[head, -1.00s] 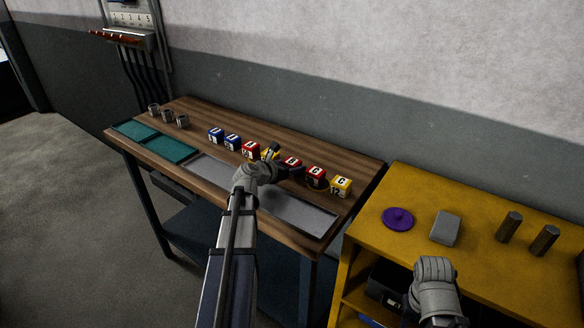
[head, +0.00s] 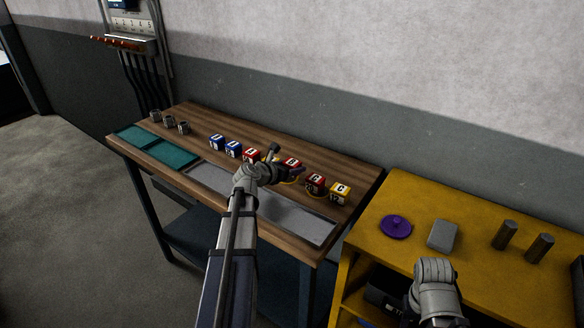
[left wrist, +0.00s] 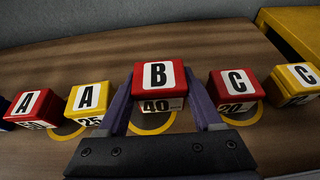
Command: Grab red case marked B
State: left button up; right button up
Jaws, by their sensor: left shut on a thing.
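The red case marked B (left wrist: 158,79) sits between the two fingers of my left gripper (left wrist: 164,112) in the left wrist view, with 40 on its front label. The fingers are shut on its sides. In the head view the red case B (head: 292,162) appears raised slightly above a yellow ring on the wooden bench (head: 200,120). My left gripper (head: 283,172) partly covers it there. My right arm's grey wrist shows at the lower right of the head view, above the yellow shelf; its fingers cannot be made out.
A red case A (left wrist: 34,107) and a yellow case A (left wrist: 88,98) stand left of B. A red case C (left wrist: 236,88) and a yellow case C (left wrist: 297,82) stand right. Two blue cases are farther left. A yellow shelf (head: 385,263) adjoins the bench.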

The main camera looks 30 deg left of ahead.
aim_at(292, 162)
pick_arm(q)
notch_tip(292, 162, up, 8)
jog(key=p, duration=0.6)
jog(key=shift+f, duration=0.2)
